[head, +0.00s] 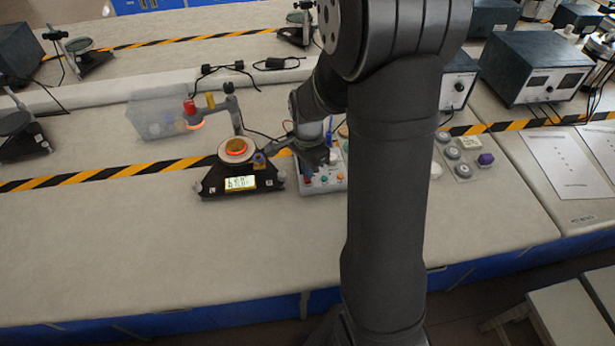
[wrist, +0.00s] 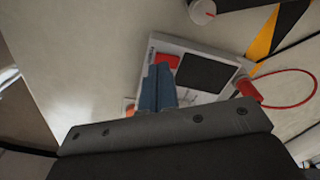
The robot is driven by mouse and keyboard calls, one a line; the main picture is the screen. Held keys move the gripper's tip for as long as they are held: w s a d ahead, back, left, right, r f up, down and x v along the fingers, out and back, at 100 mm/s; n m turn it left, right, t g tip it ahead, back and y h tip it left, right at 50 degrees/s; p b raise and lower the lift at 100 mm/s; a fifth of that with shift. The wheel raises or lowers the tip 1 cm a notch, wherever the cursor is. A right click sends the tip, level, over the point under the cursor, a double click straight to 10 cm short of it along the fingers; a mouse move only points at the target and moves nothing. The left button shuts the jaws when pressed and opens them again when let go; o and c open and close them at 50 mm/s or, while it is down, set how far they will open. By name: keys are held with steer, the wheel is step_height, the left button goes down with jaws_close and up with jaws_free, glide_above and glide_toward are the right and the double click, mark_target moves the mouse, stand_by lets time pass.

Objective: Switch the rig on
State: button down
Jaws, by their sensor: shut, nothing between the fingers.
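The rig (head: 212,186) stands on the bench left of my gripper, a dark base with a lit display (head: 240,183) and a round plate with an orange-red glowing ring (head: 236,149). A white control box (head: 322,184) with small coloured buttons stands just right of it, partly hidden by my arm. In the wrist view the white box (wrist: 222,57) shows a red switch (wrist: 168,60) and a black panel (wrist: 205,72). My gripper (head: 310,168) is over the box; its blue fingertips (wrist: 157,84) are together and empty, close beside the red switch. Whether they touch it I cannot tell.
A red plug (wrist: 249,90) with a red cable sits at the box's edge. A clear bin (head: 150,115) stands behind the rig, and grey weights with a purple piece (head: 486,159) lie to the right. The bench front left is clear.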

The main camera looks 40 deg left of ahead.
steer(key=shift+f, duration=0.9)
stand_by(0.6)
steer(key=shift+r, duration=3.5)
